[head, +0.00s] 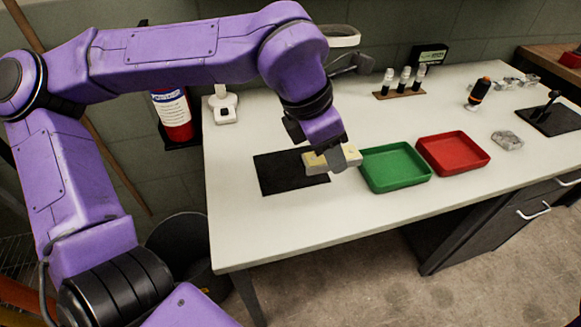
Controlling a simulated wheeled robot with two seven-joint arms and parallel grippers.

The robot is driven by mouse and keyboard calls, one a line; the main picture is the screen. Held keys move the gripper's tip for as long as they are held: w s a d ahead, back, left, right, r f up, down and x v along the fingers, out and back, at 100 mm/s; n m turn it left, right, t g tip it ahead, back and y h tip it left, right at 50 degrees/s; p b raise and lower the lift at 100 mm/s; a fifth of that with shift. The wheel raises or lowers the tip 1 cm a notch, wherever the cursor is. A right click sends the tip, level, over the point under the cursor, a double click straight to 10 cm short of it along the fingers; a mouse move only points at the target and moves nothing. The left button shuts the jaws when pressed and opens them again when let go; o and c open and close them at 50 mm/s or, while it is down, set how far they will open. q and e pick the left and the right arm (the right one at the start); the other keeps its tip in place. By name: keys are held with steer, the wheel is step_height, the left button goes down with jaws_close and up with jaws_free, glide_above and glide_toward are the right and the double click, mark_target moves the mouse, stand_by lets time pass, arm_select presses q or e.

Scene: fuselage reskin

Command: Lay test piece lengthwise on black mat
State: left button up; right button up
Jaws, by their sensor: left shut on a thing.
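The test piece (314,161) is a pale yellowish block in the head view. My left gripper (337,160) is shut on it from above, and the fingers hide part of it. The block is over the right end of the black mat (278,178), its right part reaching past the mat's right edge toward the green tray. I cannot tell whether it touches the mat or hangs a little above it. The mat lies flat on the white table and its left part is bare. My right gripper is not in view.
A green tray (373,183) stands close to the right of the gripper, with a red tray (485,162) beyond it. Small bottles in a rack (400,93) stand at the back. The white table (290,223) is clear in front of the mat.

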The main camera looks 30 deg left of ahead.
arm_select(q)
steer(key=w+a+f, duration=0.3)
steer(key=a, duration=0.5)
glide_above(293, 167)
steer(key=s, duration=0.2)
steer(key=f, duration=0.5)
steer(key=shift+w+d, duration=0.15)
steer(key=shift+w, duration=0.05)
steer(key=shift+w+a+f, duration=0.1)
steer(key=shift+a+f, duration=0.15)
steer(key=shift+f, duration=0.05)
steer(key=shift+w+a+f, duration=0.1)
steer(key=shift+a+f, duration=0.1)
steer(key=shift+f, duration=0.8)
steer(key=shift+w+a+f, duration=0.1)
steer(key=shift+a+f, duration=0.05)
steer(key=shift+f, duration=0.85)
steer(key=shift+f, duration=0.1)
steer(key=o, duration=1)
steer(key=shift+o, duration=0.2)
steer(key=p+v, duration=0.1)
steer(key=v, duration=1.1)
